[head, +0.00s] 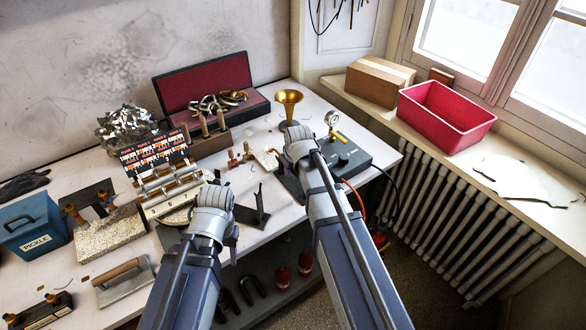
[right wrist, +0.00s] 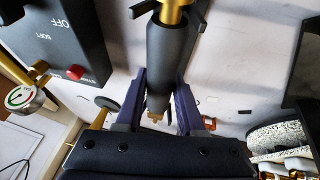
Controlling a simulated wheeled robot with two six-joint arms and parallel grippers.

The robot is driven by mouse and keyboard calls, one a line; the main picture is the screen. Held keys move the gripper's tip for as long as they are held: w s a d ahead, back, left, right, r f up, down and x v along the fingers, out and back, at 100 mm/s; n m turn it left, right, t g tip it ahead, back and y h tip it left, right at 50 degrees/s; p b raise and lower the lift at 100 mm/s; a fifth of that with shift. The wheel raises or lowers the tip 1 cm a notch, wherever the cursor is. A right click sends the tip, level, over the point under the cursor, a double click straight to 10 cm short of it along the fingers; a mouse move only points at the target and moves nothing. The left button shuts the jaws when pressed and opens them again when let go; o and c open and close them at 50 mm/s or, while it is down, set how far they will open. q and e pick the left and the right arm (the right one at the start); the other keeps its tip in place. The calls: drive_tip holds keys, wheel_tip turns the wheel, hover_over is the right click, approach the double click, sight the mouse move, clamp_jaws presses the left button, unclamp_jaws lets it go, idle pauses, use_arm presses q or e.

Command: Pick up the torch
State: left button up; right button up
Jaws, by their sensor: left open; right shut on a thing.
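The torch (right wrist: 170,65) is a dark cylinder with brass at both ends. In the right wrist view it stands between the two purple fingers of my right gripper (right wrist: 159,105), which is shut on it. In the head view my right gripper (head: 298,145) is over the right part of the bench, and its wrist and arm hide the torch. My left gripper (head: 216,203) is open over the front middle of the bench, left of the right one; its fingers are mostly hidden by the wrist.
A control box (head: 345,155) with a gauge (head: 331,118) stands beside my right gripper; a red hose and black cable hang there. A brass bell (head: 289,98) stands behind it. A dark angled stand (head: 254,213) is between the arms.

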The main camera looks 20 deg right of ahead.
clamp_jaws()
